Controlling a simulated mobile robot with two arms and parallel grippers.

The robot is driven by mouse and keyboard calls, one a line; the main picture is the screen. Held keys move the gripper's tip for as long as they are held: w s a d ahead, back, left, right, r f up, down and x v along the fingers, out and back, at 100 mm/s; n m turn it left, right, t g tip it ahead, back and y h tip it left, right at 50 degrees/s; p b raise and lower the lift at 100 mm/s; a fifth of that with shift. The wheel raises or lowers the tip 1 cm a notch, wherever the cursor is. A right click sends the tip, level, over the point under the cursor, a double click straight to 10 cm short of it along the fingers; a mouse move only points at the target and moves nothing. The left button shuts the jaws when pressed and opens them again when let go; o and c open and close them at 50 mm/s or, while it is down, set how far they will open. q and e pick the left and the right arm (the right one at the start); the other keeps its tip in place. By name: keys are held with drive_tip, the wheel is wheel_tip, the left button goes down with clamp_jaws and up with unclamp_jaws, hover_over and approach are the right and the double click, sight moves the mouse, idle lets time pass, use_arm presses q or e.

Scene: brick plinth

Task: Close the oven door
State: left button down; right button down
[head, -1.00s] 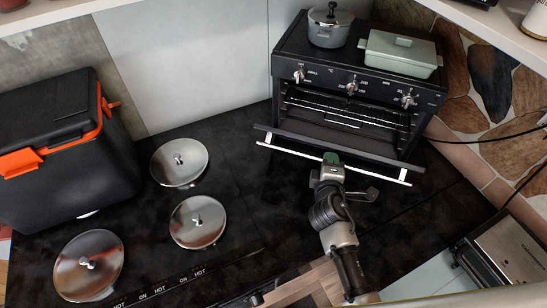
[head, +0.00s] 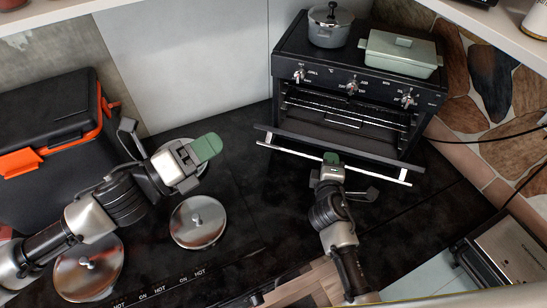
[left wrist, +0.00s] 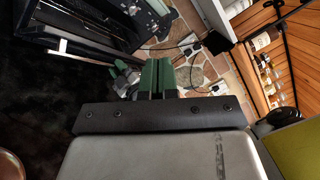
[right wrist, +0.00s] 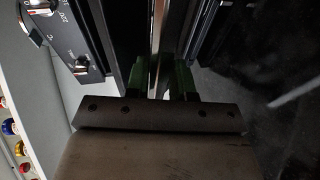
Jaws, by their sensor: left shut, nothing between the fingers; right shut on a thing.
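The black oven (head: 345,75) stands at the back right with its front open and wire racks showing inside. Its door (head: 283,136) is swung down toward the front, with a pale bar handle (head: 290,153) along its outer edge. My right gripper (head: 332,160) is at the middle of this handle. In the right wrist view the handle (right wrist: 161,45) runs between the green fingers, which are shut on it. My left gripper (head: 207,147) is shut and empty, well left of the oven door. In the left wrist view its green fingers (left wrist: 157,76) are together, with the handle (left wrist: 82,57) beyond.
A grey pot (head: 329,28) and a pale green lidded dish (head: 400,52) stand on the oven. A black and orange box (head: 45,125) is at the left. Round silver lids (head: 198,222) lie on the dark counter. A toaster (head: 505,250) is at the lower right.

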drive_tip(key=shift+r, duration=0.15)
use_arm(q)
drive_tip(key=d+f+m+t+y, duration=0.25)
drive_tip(key=f+y, duration=0.25)
drive_tip(key=f, duration=0.7)
drive_tip(key=d+f+m+t+y, duration=0.2)
drive_tip(key=d+f+t+y, duration=0.15)
drive_tip(key=f, duration=0.75)
drive_tip(key=r+x, duration=0.1)
drive_tip(key=x, duration=1.3)
drive_tip(key=shift+r+g, duration=0.35)
drive_tip(key=shift+g, duration=0.05)
drive_tip(key=shift+d+y, duration=0.15)
drive_tip(key=shift+y, duration=0.1)
drive_tip(key=shift+w+d+r, duration=0.1)
drive_tip(key=shift+w+r, duration=0.2)
drive_tip(key=shift+r, duration=0.4)
